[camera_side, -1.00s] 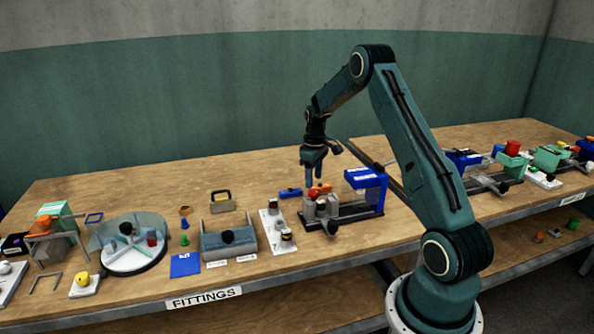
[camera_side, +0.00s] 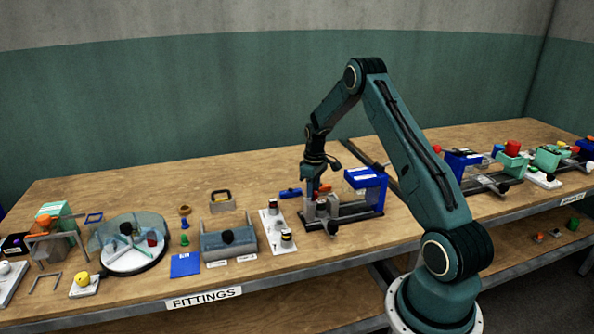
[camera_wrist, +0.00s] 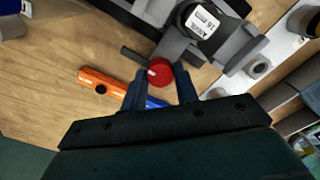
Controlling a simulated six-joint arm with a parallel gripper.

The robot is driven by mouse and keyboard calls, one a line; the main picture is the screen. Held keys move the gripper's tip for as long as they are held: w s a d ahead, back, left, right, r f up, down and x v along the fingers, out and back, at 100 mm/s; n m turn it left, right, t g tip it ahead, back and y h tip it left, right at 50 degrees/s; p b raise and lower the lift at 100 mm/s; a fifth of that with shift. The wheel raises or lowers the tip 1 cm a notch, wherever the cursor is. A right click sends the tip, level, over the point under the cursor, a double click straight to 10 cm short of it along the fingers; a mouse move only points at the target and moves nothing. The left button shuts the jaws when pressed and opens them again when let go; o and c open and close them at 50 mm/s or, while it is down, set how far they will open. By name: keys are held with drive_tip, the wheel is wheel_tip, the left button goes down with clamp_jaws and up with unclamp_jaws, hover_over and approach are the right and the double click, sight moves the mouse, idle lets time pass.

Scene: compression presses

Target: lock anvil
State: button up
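The press (camera_side: 345,212) with a blue frame (camera_side: 368,186) stands on the bench near the middle of the side view. In the wrist view, a dark round part (camera_wrist: 220,42) with a white label (camera_wrist: 202,22) sits on its grey body. A red round knob (camera_wrist: 158,73) on a thin dark rod is beside that body. My gripper (camera_wrist: 160,88) is over the press, fingers apart. The knob shows between and just beyond the fingertips; I cannot tell whether they touch it.
An orange bar (camera_wrist: 103,86) with a dark hole lies left of the fingers in the wrist view. A blue bar (camera_side: 290,193) lies left of the press. A white plate (camera_side: 278,231) with small parts is close on its left. Bare bench is behind.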

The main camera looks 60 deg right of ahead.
drive_tip(key=shift+c, duration=0.7)
drive_tip(key=shift+m, duration=0.4)
drive_tip(key=m, duration=0.7)
drive_tip(key=shift+m, duration=0.4)
drive_tip(key=m, duration=0.4)
drive_tip(key=shift+m, duration=0.3)
drive_tip(key=m, duration=0.4)
drive_tip(key=shift+m, duration=0.4)
